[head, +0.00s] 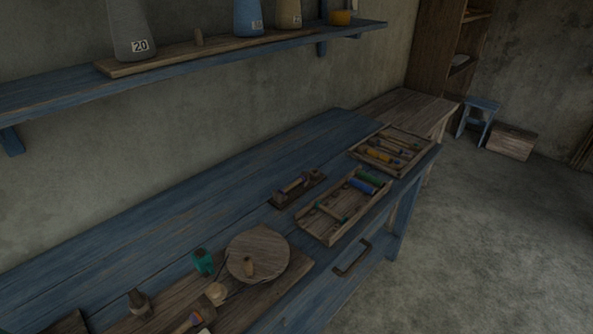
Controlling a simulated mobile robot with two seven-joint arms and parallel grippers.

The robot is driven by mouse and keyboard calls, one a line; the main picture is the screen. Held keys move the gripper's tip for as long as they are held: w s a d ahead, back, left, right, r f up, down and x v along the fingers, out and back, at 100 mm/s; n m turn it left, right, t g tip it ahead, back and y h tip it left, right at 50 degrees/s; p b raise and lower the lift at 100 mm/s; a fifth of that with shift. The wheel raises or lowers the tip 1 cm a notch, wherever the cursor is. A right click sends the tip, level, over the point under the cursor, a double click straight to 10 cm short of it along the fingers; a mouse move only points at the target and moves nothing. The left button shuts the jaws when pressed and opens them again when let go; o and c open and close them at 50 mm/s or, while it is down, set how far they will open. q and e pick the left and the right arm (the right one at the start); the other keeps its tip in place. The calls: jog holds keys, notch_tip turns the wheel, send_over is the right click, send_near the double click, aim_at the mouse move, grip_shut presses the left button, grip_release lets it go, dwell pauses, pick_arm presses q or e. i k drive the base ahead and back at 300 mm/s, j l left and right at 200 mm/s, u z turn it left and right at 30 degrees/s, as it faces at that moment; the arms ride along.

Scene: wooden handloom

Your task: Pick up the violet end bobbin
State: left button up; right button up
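I cannot make out a violet bobbin for certain, because the small bobbins are dim and far off. In the head view, a shallow wooden tray (424,151) at the far end of the blue bench holds several slim bobbins, among them a yellow-orange one (379,155). A nearer wooden tray (318,236) holds a blue spool (362,186), a green spool (369,178) and small wooden pieces. A dark wooden holder (284,199) left of the trays carries a slim bobbin with a bluish part. Neither of my grippers is in view.
The blue bench (160,228) runs along the wall under a blue shelf (60,92) with cones. A round wooden disc (258,254), a teal spool (203,262) and small tools stand near its front. A drawer handle (352,259) juts out. Open floor (480,250) lies right.

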aim_at(301, 179)
jog(key=i+l+u, duration=0.25)
jog(key=i+l, duration=0.15)
jog(key=l, duration=0.2)
jog(key=i+l+u, duration=0.1)
jog(key=l, duration=0.25)
jog(key=i+l+u, duration=0.1)
jog(key=i+l, duration=0.15)
jog(key=l, duration=0.1)
